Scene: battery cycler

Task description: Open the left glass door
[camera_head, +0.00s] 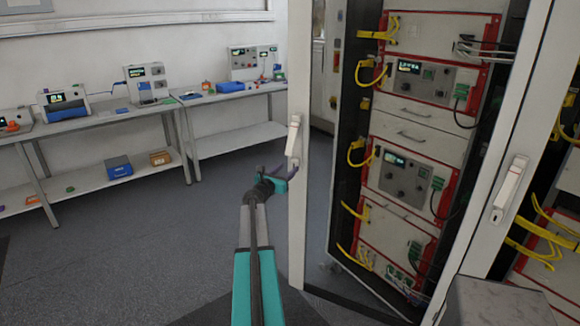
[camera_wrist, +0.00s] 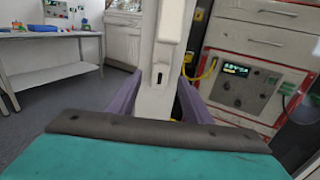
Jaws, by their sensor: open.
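The left glass door shows as a tall white frame upright (camera_head: 299,225) with a white handle (camera_head: 294,136). Floor shows between this upright and the equipment rack, but I cannot tell the door's angle. My gripper (camera_head: 280,172) is at the lower end of the handle. In the wrist view my gripper (camera_wrist: 160,92) is open, with one purple finger on each side of the door upright (camera_wrist: 157,104). A keyhole plate (camera_wrist: 160,76) sits between the fingers. I see no clear contact, and the upper handle is cut off in the wrist view.
The rack (camera_head: 412,115) holds red-framed instruments and yellow cables. Another white upright with a handle (camera_head: 509,190) stands to the right. A bench (camera_head: 115,113) with devices runs along the left wall. The floor (camera_head: 130,245) at the left is clear.

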